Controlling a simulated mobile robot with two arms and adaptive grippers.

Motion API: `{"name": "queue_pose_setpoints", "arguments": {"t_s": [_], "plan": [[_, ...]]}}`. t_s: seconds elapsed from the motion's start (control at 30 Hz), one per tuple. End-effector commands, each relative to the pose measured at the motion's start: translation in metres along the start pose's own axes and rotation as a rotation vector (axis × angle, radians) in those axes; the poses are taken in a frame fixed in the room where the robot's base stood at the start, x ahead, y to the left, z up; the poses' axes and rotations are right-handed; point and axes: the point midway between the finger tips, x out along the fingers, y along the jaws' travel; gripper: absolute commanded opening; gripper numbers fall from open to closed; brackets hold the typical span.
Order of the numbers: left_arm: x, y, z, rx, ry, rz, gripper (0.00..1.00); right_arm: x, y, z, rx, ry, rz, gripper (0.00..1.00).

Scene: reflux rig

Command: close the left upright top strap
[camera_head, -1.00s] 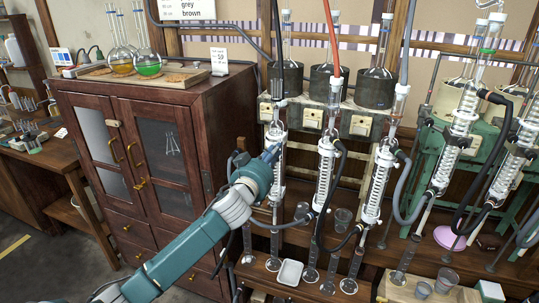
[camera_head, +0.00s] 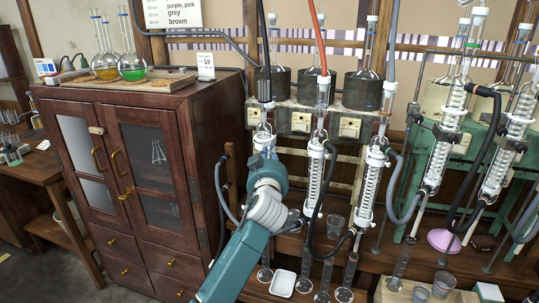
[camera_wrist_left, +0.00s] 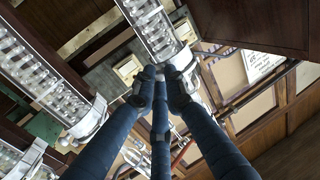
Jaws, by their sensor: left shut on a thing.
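The left upright condenser (camera_head: 263,137) stands leftmost in the row, under a dark heating pot. Its upper end shows in the head view; my left gripper and wrist cover most of the rest. My left gripper (camera_wrist_left: 160,88) is at its top collar, with its blue-grey fingers closed together on a small part there, likely the strap's end. In the wrist view the white top strap (camera_wrist_left: 184,60) wraps around the glass tube with its white coil (camera_wrist_left: 150,22), just beyond the fingertips. The fingers hide the strap's fastening, so I cannot tell if it is closed. My right gripper is not in view.
Two more upright condensers (camera_head: 316,170) (camera_head: 370,185) with hoses stand close to the right. A wooden cabinet (camera_head: 150,190) with flasks on top stands to the left. Glass cylinders and a white dish (camera_head: 283,284) stand on the low shelf below.

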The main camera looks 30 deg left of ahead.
Motion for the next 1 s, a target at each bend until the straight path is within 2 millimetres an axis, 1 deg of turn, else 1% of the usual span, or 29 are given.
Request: {"name": "queue_pose_setpoints", "arguments": {"t_s": [0.03, 0.07, 0.13, 0.37, 0.43, 0.57, 0.67, 0.9, 1.0], "plan": [[0.000, 0.001, 0.004, 0.000, -0.008, 0.001, 0.00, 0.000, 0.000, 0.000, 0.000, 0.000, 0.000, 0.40], [0.000, 0.001, 0.004, 0.000, -0.008, 0.001, 0.15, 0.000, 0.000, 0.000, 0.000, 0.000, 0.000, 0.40], [0.000, 0.000, 0.004, 0.000, -0.008, 0.001, 0.29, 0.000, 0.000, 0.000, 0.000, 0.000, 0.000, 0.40], [0.000, 0.000, 0.002, 0.000, -0.004, 0.001, 0.30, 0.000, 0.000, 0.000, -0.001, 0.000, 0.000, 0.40], [-0.001, 0.000, 0.002, 0.000, -0.003, 0.001, 0.30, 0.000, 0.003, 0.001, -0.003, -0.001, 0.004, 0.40], [-0.011, 0.001, 0.003, -0.001, -0.004, 0.002, 0.30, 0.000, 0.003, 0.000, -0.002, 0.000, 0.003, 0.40], [-0.028, 0.001, 0.003, -0.003, -0.004, 0.004, 0.30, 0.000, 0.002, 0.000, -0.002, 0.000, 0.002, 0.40], [-0.080, 0.001, 0.004, -0.003, -0.006, 0.004, 0.30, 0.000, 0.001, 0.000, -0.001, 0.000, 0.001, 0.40], [-0.098, 0.001, 0.003, -0.003, -0.006, 0.002, 0.30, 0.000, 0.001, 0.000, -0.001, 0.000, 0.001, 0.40]]}}
